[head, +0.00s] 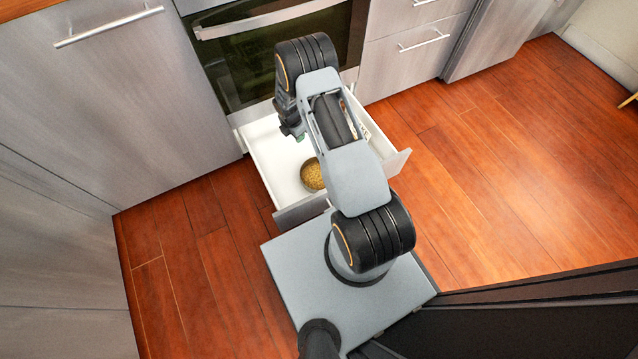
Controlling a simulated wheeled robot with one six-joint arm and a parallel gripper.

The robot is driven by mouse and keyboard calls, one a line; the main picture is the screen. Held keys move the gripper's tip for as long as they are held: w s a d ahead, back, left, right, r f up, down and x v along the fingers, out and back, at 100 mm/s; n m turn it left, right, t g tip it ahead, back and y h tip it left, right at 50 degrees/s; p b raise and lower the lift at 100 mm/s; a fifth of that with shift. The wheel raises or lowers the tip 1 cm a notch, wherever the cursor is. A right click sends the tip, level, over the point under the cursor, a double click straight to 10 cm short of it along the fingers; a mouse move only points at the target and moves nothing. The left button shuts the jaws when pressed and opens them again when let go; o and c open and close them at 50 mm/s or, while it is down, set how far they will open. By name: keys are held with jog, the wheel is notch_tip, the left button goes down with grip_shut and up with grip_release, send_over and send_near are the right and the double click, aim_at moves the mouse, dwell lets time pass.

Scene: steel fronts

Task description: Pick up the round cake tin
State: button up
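A round, gold-brown object (311,175), which looks like the round cake tin, lies in the open white drawer (272,150) below the oven, near its front. My arm hides its right side. My gripper (296,134) points down over the drawer, farther back and slightly left of the round object, and looks apart from it. The gripper is small and dark, and my arm partly covers it, so its fingers cannot be made out.
The oven (245,60) stands behind the drawer, with steel cabinet fronts (110,100) at left and drawers (412,50) at right. Something small (364,128) shows at the drawer's right side, mostly hidden by my arm. The wooden floor (490,180) at right is clear.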

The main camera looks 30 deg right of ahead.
jog(key=n+b, duration=0.2)
jog(key=b, duration=0.3)
send_near(305, 162)
jog(key=f, duration=0.2)
jog(key=w+f, duration=0.1)
jog(key=f, duration=0.2)
jog(key=shift+w+d+f, duration=0.1)
jog(key=shift+d+f, duration=0.1)
jog(key=shift+s+d+f+b, duration=0.2)
jog(key=shift+f+b, duration=0.65)
jog(key=shift+f, duration=0.5)
jog(key=shift+s+d+f+b, duration=0.1)
jog(key=shift+d+f+b, duration=0.1)
jog(key=shift+f+b, duration=0.9)
jog(key=shift+f+p, duration=0.1)
jog(key=shift+p, duration=0.25)
grip_shut()
